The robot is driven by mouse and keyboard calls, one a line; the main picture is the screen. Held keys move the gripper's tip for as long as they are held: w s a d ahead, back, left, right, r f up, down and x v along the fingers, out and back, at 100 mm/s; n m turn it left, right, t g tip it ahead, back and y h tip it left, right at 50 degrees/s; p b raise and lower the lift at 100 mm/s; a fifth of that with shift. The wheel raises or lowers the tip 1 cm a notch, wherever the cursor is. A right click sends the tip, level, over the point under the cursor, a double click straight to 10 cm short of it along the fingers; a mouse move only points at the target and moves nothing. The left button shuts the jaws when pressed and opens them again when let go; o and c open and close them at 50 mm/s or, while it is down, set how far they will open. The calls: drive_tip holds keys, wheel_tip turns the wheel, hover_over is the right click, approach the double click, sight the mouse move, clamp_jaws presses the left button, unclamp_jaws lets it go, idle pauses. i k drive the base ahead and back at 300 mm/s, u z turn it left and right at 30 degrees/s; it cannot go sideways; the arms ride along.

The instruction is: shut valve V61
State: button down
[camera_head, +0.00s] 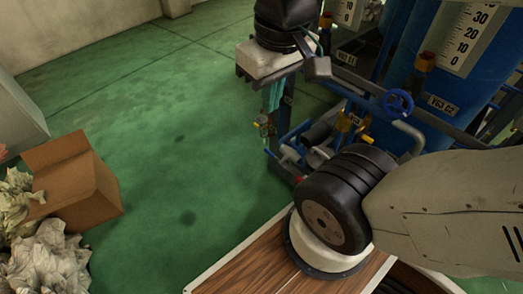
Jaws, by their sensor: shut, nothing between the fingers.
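My gripper (272,108) hangs from a white wrist block at the top centre, with teal fingers pointing down. The fingers look closed together with nothing between them. They are in front of or beside the left end of the blue pipe frame; I cannot tell the depth. No label reading V61 is legible. A blue handwheel (397,102) is on the pipework to the right. Another yellow handle (367,138) sits lower on the frame.
Blue tanks (425,60) with white scales and a dark pipe frame (345,80) fill the upper right. A cardboard box (85,180) and crumpled paper (50,260) lie at the left. The green floor (180,130) between is clear.

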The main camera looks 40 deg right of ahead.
sight(269, 153)
drive_tip(key=k, duration=0.45)
drive_tip(key=u, duration=1.05)
drive_tip(key=i, duration=0.85)
drive_tip(key=z, duration=1.6)
